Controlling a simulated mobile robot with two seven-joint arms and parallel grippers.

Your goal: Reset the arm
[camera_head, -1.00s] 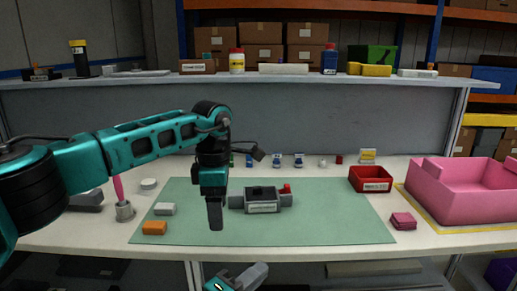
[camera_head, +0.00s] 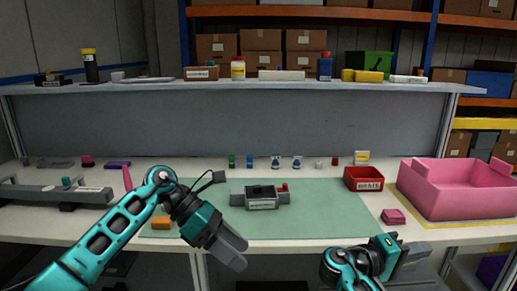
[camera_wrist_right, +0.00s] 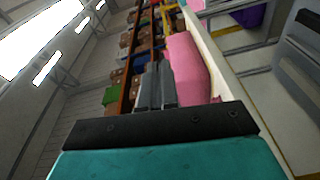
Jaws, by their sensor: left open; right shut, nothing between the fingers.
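My left arm comes in from the left in the head view, and its gripper (camera_head: 230,252) hangs over the front edge of the table, pointing down to the right. It holds nothing that I can see, and the gap between its fingers is hard to make out. My right gripper (camera_head: 408,258) is in front of the table at lower right. In the right wrist view its grey fingers (camera_wrist_right: 156,86) are together with nothing between them. The grey dashboard module (camera_head: 262,198) with a red part sits on the green mat (camera_head: 325,222), apart from both grippers.
A red bin (camera_head: 364,184), a pink block (camera_head: 393,216) and a large pink crate (camera_head: 455,205) stand at right. An orange block (camera_head: 160,223) lies beside my left arm. Small bottles line the back. A loaded shelf (camera_head: 130,88) spans above the table.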

